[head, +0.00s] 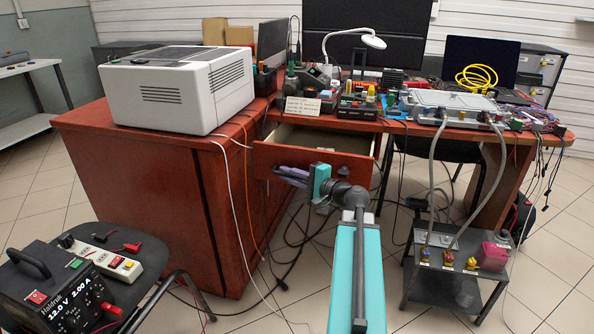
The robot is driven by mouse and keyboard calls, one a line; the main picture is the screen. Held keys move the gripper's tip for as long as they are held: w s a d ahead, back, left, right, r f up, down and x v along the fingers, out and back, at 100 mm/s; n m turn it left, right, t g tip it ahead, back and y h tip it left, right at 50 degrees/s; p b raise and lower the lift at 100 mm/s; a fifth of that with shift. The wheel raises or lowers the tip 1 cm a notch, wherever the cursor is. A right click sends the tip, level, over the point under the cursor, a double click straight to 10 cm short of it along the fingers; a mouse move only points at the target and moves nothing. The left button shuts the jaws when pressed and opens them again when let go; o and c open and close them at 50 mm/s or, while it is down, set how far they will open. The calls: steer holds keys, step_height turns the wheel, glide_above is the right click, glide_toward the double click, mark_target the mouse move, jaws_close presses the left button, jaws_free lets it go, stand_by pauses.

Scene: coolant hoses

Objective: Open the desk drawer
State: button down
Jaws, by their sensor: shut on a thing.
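The desk drawer (345,165) is a red-brown wooden front under the middle of the desk (139,177). It stands partly pulled out, and its pale inside shows above the front panel. My gripper (283,173) is at the drawer front, near its lower left part, and is shut on the drawer's handle. The handle itself is mostly hidden by the gripper. My teal arm comes up from the bottom of the head view to the drawer.
A large white box-shaped machine (165,90) stands on the desk's left. Tools and a magnifier lamp (373,41) crowd the desktop. A black chair seat (88,235) with a power supply (57,290) is at lower left. A low grey cart (455,275) with hoses stands right. Cables hang near the drawer.

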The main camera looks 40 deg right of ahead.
steer(key=shift+a, duration=0.1)
steer(key=c, duration=1.8)
jaws_free()
steer(key=shift+s, duration=0.2)
steer(key=s+d+r+p, duration=0.1)
steer(key=s+d+p, duration=0.1)
steer(key=s+p, duration=1.1)
steer(key=shift+d+p, duration=0.25)
steer(key=shift+p, duration=0.85)
steer(key=shift+s, duration=0.15)
